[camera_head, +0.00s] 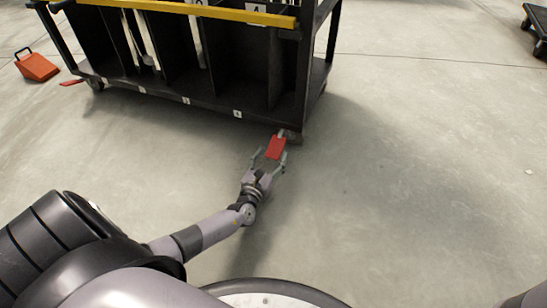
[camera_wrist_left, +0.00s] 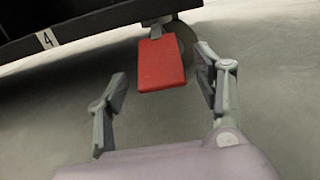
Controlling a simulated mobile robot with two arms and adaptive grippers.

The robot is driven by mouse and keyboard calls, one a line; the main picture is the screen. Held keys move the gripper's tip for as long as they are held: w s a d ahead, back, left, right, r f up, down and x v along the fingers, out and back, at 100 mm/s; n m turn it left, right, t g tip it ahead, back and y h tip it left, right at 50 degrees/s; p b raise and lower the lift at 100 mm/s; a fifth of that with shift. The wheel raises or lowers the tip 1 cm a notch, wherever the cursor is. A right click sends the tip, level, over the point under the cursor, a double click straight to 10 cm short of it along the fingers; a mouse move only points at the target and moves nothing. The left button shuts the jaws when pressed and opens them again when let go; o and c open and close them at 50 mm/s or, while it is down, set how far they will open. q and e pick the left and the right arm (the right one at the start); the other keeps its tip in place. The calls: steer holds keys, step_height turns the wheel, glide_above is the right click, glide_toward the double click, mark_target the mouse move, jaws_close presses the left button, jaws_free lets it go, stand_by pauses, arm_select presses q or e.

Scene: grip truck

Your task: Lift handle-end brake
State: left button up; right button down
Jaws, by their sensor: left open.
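The truck (camera_head: 210,97) is a black cart with upright dividers and a yellow bar along its top. A red brake pedal (camera_head: 275,147) sticks out low at the cart's near right corner, beside a caster. My left gripper (camera_head: 269,161) is open just short of the pedal, with its fingers pointing toward it. In the left wrist view the red pedal (camera_wrist_left: 161,64) lies ahead of the open left gripper (camera_wrist_left: 162,80), between the lines of its two fingers and nearer the right one. I cannot tell whether the right finger touches anything. My right gripper does not show.
Another red pedal (camera_head: 72,82) shows at the cart's left end. An orange box (camera_head: 37,67) with a black handle lies on the floor at the far left. A dark wheeled cart (camera_head: 538,25) is at the top right. The concrete floor right of the truck is clear.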

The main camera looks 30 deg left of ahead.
mark_target(276, 147)
arm_select(q)
steer(key=shift+b+x, duration=0.35)
steer(key=shift+x, duration=1)
steer(key=shift+c, duration=0.3)
jaws_close()
